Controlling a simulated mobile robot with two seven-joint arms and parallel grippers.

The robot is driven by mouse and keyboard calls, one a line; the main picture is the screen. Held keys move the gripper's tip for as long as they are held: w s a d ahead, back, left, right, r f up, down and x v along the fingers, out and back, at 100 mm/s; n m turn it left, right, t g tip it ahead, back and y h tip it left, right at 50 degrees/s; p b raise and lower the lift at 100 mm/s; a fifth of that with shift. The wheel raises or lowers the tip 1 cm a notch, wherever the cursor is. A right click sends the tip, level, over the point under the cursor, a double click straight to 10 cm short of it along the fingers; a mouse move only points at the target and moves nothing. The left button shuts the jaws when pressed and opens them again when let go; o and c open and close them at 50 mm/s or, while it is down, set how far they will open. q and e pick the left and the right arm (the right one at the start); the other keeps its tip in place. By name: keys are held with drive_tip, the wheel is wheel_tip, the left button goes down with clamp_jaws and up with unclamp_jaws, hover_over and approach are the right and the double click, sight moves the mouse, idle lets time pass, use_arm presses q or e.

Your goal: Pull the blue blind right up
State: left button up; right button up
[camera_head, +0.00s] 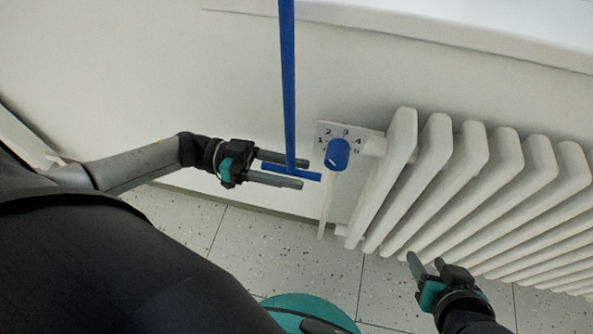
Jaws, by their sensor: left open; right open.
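A long blue strip (288,80), which looks like the pull of the blue blind, hangs down from the top of the head view. It ends in a short blue crossbar (312,175). My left gripper (296,170) is open, with its two grey fingers above and below the crossbar in the picture. The crossbar lies between the fingers; I cannot tell whether they touch it. My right gripper (427,265) is open and empty at the lower right, in front of the radiator. The blind itself is out of view.
A white radiator (436,165) fills the right side. Its blue valve knob (337,153) with a numbered plate is just right of the crossbar. A white sill (480,25) juts out at the top. The speckled floor (265,250) is clear.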

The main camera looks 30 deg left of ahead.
use_arm(q)
drive_tip(key=shift+w+d, duration=0.15)
drive_tip(key=shift+d, duration=0.45)
drive_tip(key=shift+c, duration=0.3)
clamp_jaws()
drive_tip(key=shift+a, duration=0.1)
idle(0.7)
